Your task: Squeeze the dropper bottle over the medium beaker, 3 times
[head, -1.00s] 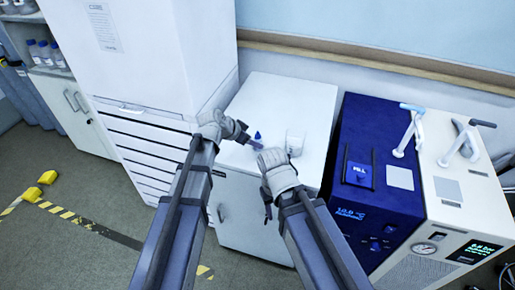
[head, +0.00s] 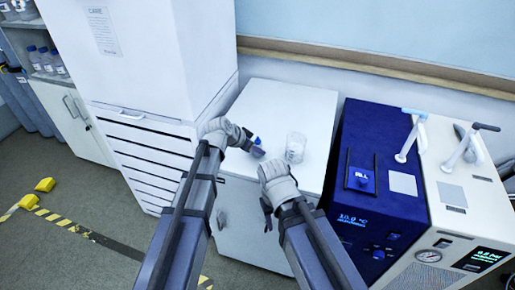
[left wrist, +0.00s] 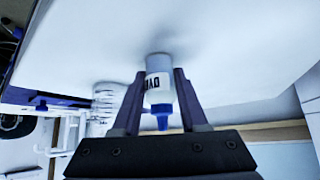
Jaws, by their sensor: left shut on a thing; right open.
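The dropper bottle (left wrist: 158,82) is white with a blue tip and dark lettering. In the left wrist view my left gripper (left wrist: 155,95) is shut on it, one finger on each side. In the head view the bottle's blue tip (head: 257,141) shows at my left gripper (head: 257,150), to the left of the beaker. A clear beaker (head: 296,147) stands on the white cabinet top; it also shows in the left wrist view (left wrist: 106,102), beside the gripper. My right gripper (head: 267,213) is open and empty, lower, near the cabinet's front edge.
The white cabinet top (head: 285,100) is otherwise clear. A blue unit (head: 385,150) and a white unit with a gauge (head: 465,205) stand to the right. A tall white cabinet (head: 150,60) stands to the left, and a wall is behind.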

